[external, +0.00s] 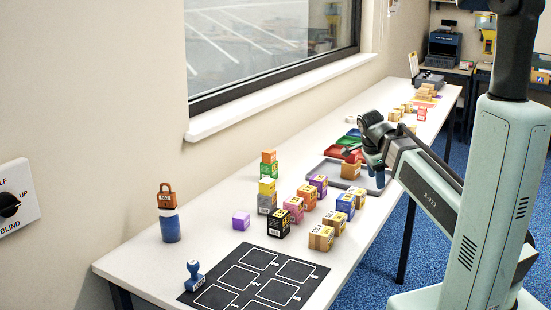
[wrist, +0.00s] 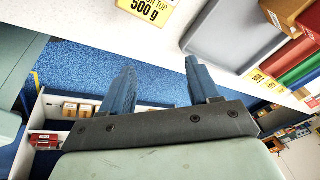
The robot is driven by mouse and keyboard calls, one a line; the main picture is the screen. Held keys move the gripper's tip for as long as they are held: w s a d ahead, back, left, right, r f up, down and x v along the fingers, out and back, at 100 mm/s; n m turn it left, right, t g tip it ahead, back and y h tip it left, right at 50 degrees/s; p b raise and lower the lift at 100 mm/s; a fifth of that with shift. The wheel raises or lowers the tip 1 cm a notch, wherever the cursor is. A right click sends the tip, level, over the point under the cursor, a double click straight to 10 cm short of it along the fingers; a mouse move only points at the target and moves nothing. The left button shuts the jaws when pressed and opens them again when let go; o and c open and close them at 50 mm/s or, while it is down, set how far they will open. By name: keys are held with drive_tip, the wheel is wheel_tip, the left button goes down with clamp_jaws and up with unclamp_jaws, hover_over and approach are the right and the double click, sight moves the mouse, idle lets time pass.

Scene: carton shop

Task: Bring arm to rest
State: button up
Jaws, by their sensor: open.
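My gripper (external: 374,165) is in the external view at the right edge of the table, beside the grey tray. In the wrist view its two blue fingers (wrist: 158,90) stand apart with nothing between them. Blue carpet and the table edge lie beyond the fingers.
The long white table (external: 140,262) bears a black mat (external: 255,280), a blue stamp (external: 194,277), several small coloured cartons (external: 278,222), a grey tray (external: 322,172) and red and green bins (external: 346,146).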

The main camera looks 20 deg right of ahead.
drive_tip(key=s+d+f+h, duration=0.15)
drive_tip(key=d+f, duration=0.25)
drive_tip(key=d, duration=0.7)
drive_tip(key=s+d+f+n+g, duration=0.25)
drive_tip(key=s+d+f, duration=0.45)
drive_tip(key=f, duration=0.4)
drive_tip(key=s+d+f+n+g, duration=0.2)
drive_tip(key=s+d+f+g, duration=0.2)
drive_tip(key=d+f, duration=0.6)
drive_tip(key=s+a+f+n+g+y, duration=0.1)
drive_tip(key=s+a+f+n+y, duration=0.1)
drive_tip(key=s+a+f+n, duration=0.5)
drive_tip(key=s+a+f+n+g+y, duration=0.1)
drive_tip(key=s+a+f+n, duration=0.6)
drive_tip(key=s+a+f, duration=0.8)
drive_tip(key=a+f+y, duration=0.1)
drive_tip(key=a+f, duration=0.2)
drive_tip(key=f, duration=0.1)
drive_tip(key=shift+s+a+f, duration=0.25)
drive_tip(key=shift+s+f, duration=0.05)
drive_tip(key=shift+s, duration=0.05)
drive_tip(key=shift+y, duration=0.25)
